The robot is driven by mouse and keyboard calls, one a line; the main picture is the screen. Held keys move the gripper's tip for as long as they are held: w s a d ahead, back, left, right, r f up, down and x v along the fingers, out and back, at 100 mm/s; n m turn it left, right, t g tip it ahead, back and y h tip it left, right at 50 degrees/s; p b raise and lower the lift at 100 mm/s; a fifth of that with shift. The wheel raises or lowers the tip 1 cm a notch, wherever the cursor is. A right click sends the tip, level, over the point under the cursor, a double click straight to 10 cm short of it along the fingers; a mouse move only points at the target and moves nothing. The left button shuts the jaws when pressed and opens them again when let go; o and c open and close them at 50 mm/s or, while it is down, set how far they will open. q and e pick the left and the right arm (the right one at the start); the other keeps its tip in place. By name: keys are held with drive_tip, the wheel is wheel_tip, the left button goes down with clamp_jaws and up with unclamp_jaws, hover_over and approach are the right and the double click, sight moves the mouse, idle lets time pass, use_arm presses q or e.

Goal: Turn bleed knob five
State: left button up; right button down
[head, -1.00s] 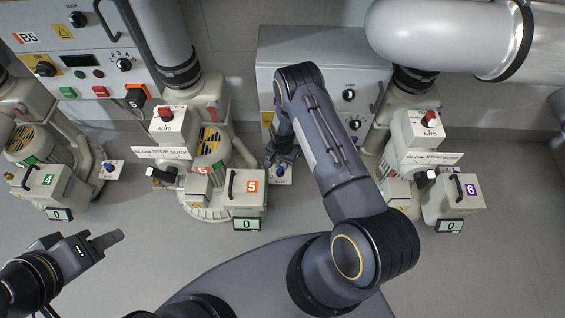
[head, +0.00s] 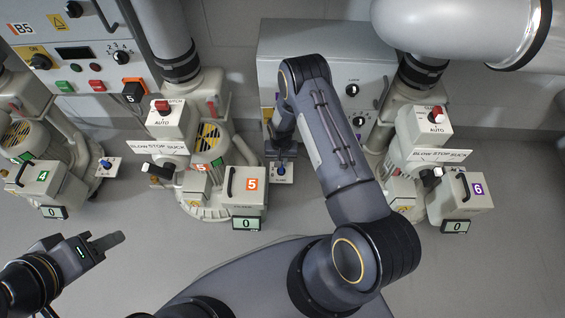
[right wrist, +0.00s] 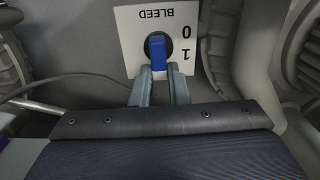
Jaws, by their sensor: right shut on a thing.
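The bleed knob by blower 5 is a blue bar on a black round base (right wrist: 158,58). It sits on a white plate marked BLEED, 0 and 1 (right wrist: 186,22), upside down in the right wrist view. The head view also shows the blue knob (head: 281,166), small and low behind my right arm. My right gripper (right wrist: 160,80) is shut on the knob, one finger on each side of the blue bar. In the head view my left gripper (head: 105,242) is at lower left, away from the blowers and empty; its finger gap is hidden.
Blower 5's box (head: 242,187) and its display reading 0 (head: 247,223) stand left of the knob. Blower 6's box (head: 470,194) stands to the right. Another bleed knob (head: 106,164) is near blower 4. A grey control cabinet (head: 350,60) stands behind. Grey floor is clear in front.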

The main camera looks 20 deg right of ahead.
drive_tip(key=n, duration=0.2)
drive_tip(key=n+b, duration=0.1)
drive_tip(key=shift+w+a+f+n+b, duration=0.1)
drive_tip(key=shift+a+n+b, duration=0.2)
drive_tip(key=shift+n, duration=0.1)
drive_tip(key=n, duration=0.1)
drive_tip(key=n+b, duration=0.1)
drive_tip(key=shift+a+n, duration=0.2)
drive_tip(key=shift+n, duration=0.1)
drive_tip(key=n, duration=0.1)
drive_tip(key=n+b, duration=0.1)
drive_tip(key=n, duration=0.1)
drive_tip(key=shift+a, duration=0.3)
drive_tip(key=shift+s+a+n, duration=0.15)
drive_tip(key=shift+n, duration=0.7)
drive_tip(key=shift+s+a+n, duration=0.1)
drive_tip(key=shift+n, duration=0.75)
drive_tip(key=c, duration=1.4)
unclamp_jaws()
wheel_tip(320, 180, up, 8)
drive_tip(key=p, duration=0.2)
drive_tip(key=shift+p, duration=0.35)
